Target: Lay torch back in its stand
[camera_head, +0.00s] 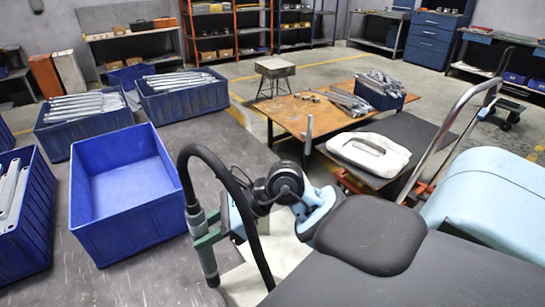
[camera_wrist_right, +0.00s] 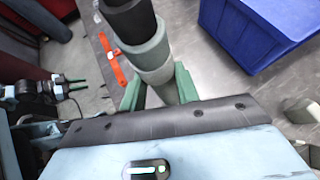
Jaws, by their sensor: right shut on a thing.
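The torch (camera_head: 207,262) is a dark grey and grey-green cylinder with a thick black hose (camera_head: 228,172) arching from its top. It stands roughly upright in the head view. My right gripper (camera_head: 210,238) has green fingers shut around the torch body, held near the front edge of the grey bench. In the right wrist view the torch (camera_wrist_right: 151,50) sits between the fingers of that gripper (camera_wrist_right: 158,85). What looks like my left gripper (camera_wrist_right: 84,83) shows small at the left of the wrist view, its green fingers apart and empty. I cannot make out the torch stand.
An empty blue bin (camera_head: 125,190) stands on the grey bench (camera_head: 45,288), left of the torch. Blue bins of metal brackets (camera_head: 185,95) stand behind and left. An orange-brown table (camera_head: 290,118) and a trolley with a white case (camera_head: 368,155) stand beyond my arm.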

